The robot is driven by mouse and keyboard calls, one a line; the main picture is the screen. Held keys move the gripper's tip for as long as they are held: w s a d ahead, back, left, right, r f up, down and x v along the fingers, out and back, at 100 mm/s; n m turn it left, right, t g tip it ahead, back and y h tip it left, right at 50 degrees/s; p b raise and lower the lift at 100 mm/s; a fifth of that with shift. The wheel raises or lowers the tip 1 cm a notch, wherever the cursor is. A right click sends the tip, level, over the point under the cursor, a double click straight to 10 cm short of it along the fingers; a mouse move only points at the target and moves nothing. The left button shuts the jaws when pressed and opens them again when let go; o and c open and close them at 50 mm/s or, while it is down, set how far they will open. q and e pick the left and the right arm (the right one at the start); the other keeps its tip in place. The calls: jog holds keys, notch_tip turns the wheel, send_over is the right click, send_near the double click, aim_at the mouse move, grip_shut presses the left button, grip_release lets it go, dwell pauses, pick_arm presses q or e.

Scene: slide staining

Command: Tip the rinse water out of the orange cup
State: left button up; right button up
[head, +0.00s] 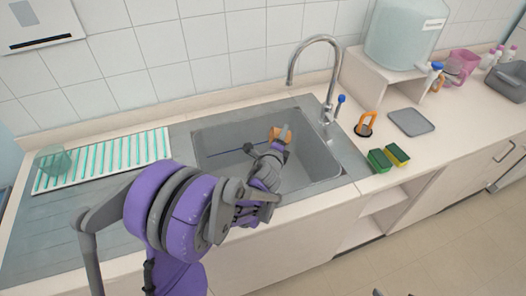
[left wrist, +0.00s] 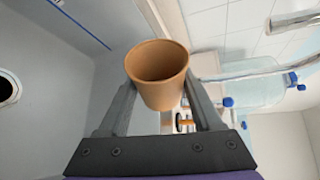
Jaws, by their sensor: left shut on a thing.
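The orange cup (head: 276,134) is in my left gripper (head: 280,142), over the sink basin (head: 222,140). In the left wrist view the cup (left wrist: 160,90) sits between the two grey fingers, which are shut on its sides. The cup looks tipped well over to its side compared with the sink and tap. Its mouth partly faces the wrist camera, and I see no water inside. My right gripper is not clearly in view.
A curved tap (head: 318,40) with a blue handle stands behind the sink's right side. A ribbed draining mat (head: 105,160) with a glass beaker (head: 52,160) lies left. Green-and-yellow sponges (head: 396,155), an orange-handled item (head: 366,120) and a grey tray (head: 410,122) lie right.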

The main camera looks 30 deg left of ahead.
aim_at(270, 141)
pick_arm(q)
jog(key=shift+s+a+r+n+t+b, duration=0.25)
jog(key=shift+a+n+t+b, duration=0.1)
jog(key=shift+a+n, duration=0.15)
dwell(0.3)
jog(key=shift+s+r+n, duration=0.1)
jog(key=shift+r+n, duration=0.1)
jog(key=shift+n, duration=0.2)
dwell(0.3)
jog(key=shift+s+a+r+n+t+p, duration=0.15)
jog(key=shift+a+r+n+t+p, duration=0.2)
jog(key=shift+n+t+p, duration=0.4)
dwell(0.8)
jog(key=shift+s+a+r+n, duration=0.1)
jog(key=shift+r+n, duration=0.05)
jog(key=shift+n, duration=0.5)
jog(key=shift+s+a+r+n+t+h, duration=0.15)
jog(key=shift+a+n+t+h, duration=0.2)
jog(key=shift+n, duration=0.35)
dwell(0.4)
jog(key=shift+s+a+r+n+t+b, duration=0.1)
jog(key=shift+s+a+n+t+b, duration=0.15)
jog(key=shift+n, duration=0.3)
jog(key=shift+s+r+n+t+b, duration=0.1)
jog(key=shift+n+t, duration=0.2)
jog(key=shift+n, duration=0.25)
